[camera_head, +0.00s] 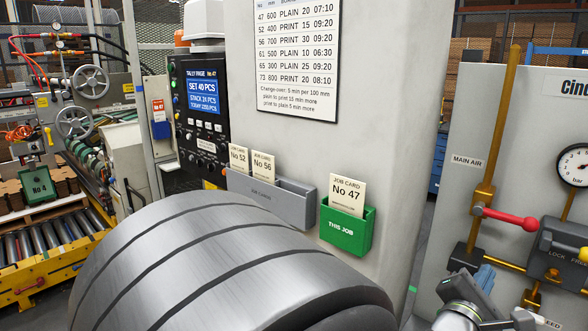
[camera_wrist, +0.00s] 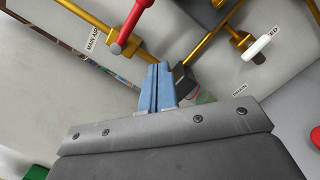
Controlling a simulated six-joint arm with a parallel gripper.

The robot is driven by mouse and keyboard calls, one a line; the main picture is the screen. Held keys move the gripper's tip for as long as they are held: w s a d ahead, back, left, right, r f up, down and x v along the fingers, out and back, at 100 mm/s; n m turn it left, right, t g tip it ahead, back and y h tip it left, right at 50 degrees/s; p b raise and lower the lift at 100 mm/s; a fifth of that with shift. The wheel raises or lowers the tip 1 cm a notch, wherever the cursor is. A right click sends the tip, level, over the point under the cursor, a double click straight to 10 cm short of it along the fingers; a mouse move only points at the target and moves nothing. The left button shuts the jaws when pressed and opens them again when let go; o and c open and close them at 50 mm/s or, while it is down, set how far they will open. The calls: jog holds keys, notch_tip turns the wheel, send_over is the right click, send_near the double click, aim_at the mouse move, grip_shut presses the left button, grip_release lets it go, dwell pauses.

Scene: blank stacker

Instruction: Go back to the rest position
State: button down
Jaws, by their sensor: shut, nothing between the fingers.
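My gripper (camera_head: 486,276) is at the lower right of the head view, in front of the grey air panel (camera_head: 470,110). In the wrist view its two blue fingers (camera_wrist: 156,80) are pressed together with nothing between them. The red-handled main air lever (camera_head: 510,218) is above the gripper in the head view, its handle pointing right. In the wrist view the red handle (camera_wrist: 136,22) is beyond the fingertips, and a dark block lies close beside the fingers. I cannot tell if they touch.
A grey lock box (camera_head: 566,250) and brass pipes (camera_head: 486,170) stand close to my gripper. A pressure gauge (camera_head: 576,166) is above. Left of the panel, a green holder (camera_head: 345,234) holds job card No 47 (camera_head: 347,194), beside a grey card rack (camera_head: 270,197).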

jog(key=w+d+r, duration=0.5)
jog(key=d, duration=0.5)
jog(key=w+a+f+m+g+y, duration=0.1)
jog(key=w+a+f+m, duration=0.5)
jog(key=m, duration=1)
jog(key=shift+w+a+g, duration=0.4)
jog(key=shift+w+a, duration=0.3)
jog(key=shift+a, duration=0.25)
jog(key=shift+f, duration=0.1)
